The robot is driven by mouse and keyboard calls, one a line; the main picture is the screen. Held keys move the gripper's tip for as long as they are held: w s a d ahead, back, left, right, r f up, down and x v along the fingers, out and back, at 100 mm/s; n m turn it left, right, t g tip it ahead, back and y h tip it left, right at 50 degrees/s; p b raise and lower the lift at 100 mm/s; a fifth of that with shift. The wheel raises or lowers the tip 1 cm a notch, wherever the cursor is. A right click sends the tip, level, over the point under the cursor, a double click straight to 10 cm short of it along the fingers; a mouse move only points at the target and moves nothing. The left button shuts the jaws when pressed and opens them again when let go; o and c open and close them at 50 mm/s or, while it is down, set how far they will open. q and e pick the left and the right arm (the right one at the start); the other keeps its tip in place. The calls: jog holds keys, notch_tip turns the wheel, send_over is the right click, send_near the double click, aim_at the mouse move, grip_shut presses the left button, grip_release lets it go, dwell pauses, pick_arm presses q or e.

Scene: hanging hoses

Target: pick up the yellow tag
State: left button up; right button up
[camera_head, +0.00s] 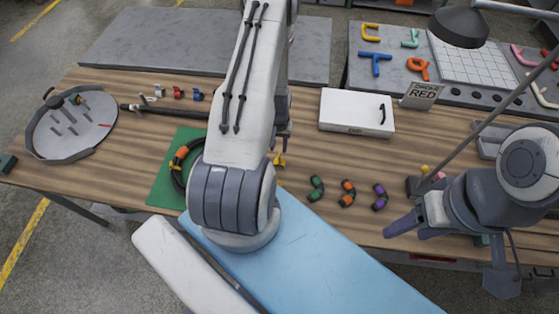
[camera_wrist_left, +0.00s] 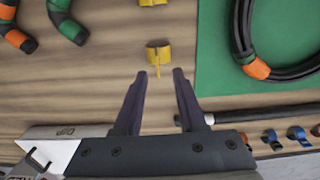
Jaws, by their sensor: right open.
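A small yellow tag (camera_wrist_left: 158,54) lies on the wooden table, its thin tail pointing at my left gripper. In the head view a yellow piece (camera_head: 280,160) shows just right of my left arm. My left gripper (camera_wrist_left: 160,73) is open, its fingertips just short of the tag's body and on either side of the tail's line. Nothing is held between them. A second yellow piece (camera_wrist_left: 152,2) is cut off by the wrist view's top edge. In the head view my left arm hides most of its gripper. My right gripper (camera_head: 404,229) is open at the right, far from the tag.
A green mat (camera_head: 167,182) with a coiled black hose (camera_head: 176,176) lies left of my arm. Several short curved hoses, including a green one (camera_head: 316,189), lie right of it. A white box (camera_head: 350,110) and a round tray (camera_head: 45,145) stand farther off.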

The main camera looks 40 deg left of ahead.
pick_arm(q)
jog(key=shift+w+d+f+b, duration=0.1)
jog(key=shift+d+f+b, duration=0.05)
jog(key=shift+f+b, duration=2.45)
jog(key=shift+f, duration=0.1)
grip_shut()
